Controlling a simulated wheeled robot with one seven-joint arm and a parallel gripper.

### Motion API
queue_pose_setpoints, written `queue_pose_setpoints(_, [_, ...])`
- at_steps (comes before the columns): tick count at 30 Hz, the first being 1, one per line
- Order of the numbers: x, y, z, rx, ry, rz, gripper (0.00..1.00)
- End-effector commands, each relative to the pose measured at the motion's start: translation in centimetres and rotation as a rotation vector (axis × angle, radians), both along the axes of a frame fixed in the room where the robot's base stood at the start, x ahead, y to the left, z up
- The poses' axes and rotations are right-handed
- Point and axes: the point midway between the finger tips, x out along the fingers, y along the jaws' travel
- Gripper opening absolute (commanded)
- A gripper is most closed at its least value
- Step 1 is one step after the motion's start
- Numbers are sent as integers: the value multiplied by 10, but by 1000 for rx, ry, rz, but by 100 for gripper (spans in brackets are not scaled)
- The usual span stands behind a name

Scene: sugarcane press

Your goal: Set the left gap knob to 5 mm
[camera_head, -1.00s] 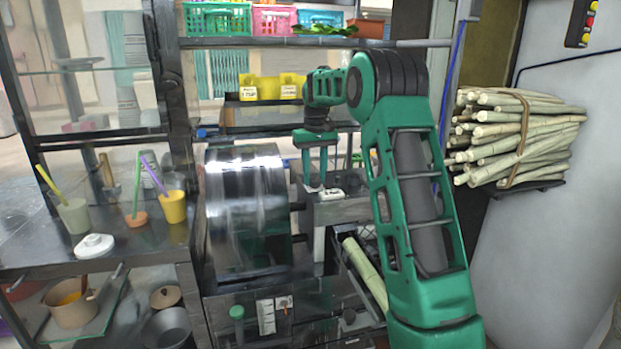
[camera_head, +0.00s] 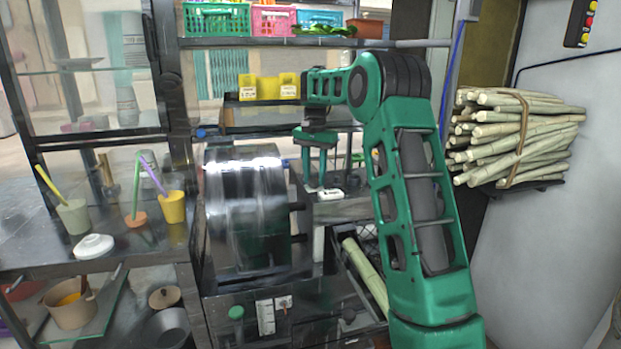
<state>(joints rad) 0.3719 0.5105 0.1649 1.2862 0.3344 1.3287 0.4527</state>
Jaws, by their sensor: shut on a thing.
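The press has a large shiny metal drum (camera_head: 245,210) at the centre. My gripper (camera_head: 314,187) points down onto the press top, just right of the drum. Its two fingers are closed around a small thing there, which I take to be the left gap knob. The fingers mostly hide it, and its setting cannot be read. A small white label (camera_head: 331,194) lies just right of the fingertips; its marks are too small to read.
A green knob (camera_head: 237,313) and a white scale plate (camera_head: 265,317) are on the lower front. Pale cane (camera_head: 366,275) lies right of the drum. A counter with cups (camera_head: 73,217) stands left.

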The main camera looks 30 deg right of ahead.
Motion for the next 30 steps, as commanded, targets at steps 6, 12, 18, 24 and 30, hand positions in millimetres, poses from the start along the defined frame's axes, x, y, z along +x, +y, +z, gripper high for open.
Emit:
queue_pose_setpoints(6, [5, 4, 4, -2, -17, -39, 9])
queue_pose_setpoints(12, [6, 5, 4, -3, -17, -50, 9])
queue_pose_setpoints(18, [6, 6, 5, -2, -18, -48, 9])
queue_pose_setpoints(24, [5, 6, 4, -1, -15, -48, 50])
queue_pose_setpoints(30, [3, 3, 2, -1, -9, -54, 50])
